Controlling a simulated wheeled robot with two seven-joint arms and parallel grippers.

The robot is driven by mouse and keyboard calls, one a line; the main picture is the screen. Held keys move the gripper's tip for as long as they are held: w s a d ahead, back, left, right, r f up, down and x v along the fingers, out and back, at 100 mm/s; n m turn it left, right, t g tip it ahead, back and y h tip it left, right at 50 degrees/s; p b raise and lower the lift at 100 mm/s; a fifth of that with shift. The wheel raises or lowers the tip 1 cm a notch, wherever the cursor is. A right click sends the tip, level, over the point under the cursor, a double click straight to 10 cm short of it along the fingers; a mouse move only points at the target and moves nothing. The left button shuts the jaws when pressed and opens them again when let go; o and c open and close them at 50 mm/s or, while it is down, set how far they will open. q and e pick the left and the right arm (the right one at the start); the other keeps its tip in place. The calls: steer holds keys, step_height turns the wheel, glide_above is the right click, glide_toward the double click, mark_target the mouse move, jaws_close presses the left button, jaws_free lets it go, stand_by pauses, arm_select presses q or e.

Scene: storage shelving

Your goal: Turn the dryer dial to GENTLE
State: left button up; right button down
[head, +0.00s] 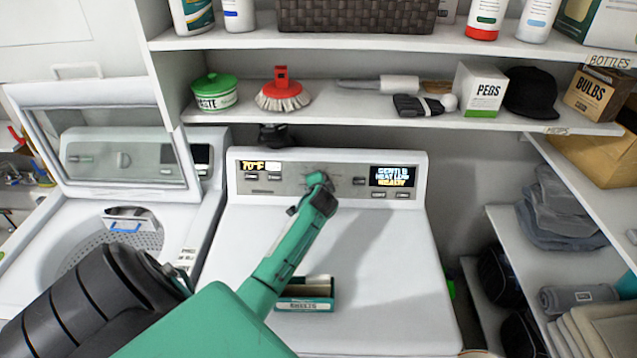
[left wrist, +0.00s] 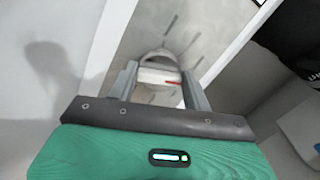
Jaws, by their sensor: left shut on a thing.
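The dryer (head: 240,230) is white, with a grey control panel (head: 290,178) along its back. My left gripper (head: 317,183) reaches up to the panel's middle and covers the dial in the head view. In the left wrist view the dial (left wrist: 158,62) is a pale round knob with a red mark, and tick marks surround it on the panel. My left gripper (left wrist: 158,82) is shut on the dial, one finger at each side. The display (head: 393,176) at the panel's right reads "GENTLE" on its top line, with smaller lines below. My right gripper is not in view.
A small green box (head: 305,303) lies on the dryer top below my arm. An open washer (head: 125,230) stands at the left. A shelf (head: 350,118) with a brush, a tub and boxes hangs above the panel. Side shelves with folded cloth stand at the right.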

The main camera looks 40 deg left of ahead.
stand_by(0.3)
arm_select(q)
steer(key=shift+f, duration=0.1)
steer(key=o, duration=1)
steer(key=shift+c, duration=0.2)
steer(key=shift+s, duration=0.1)
steer(key=shift+s+d+r, duration=0.25)
steer(key=shift+s+d, duration=0.05)
steer(key=shift+d, duration=0.1)
steer(key=b+v, duration=0.3)
steer(key=v, duration=0.9)
steer(key=shift+s+r+b, duration=0.2)
steer(key=shift+s+b, duration=0.05)
steer(key=shift+b, duration=0.15)
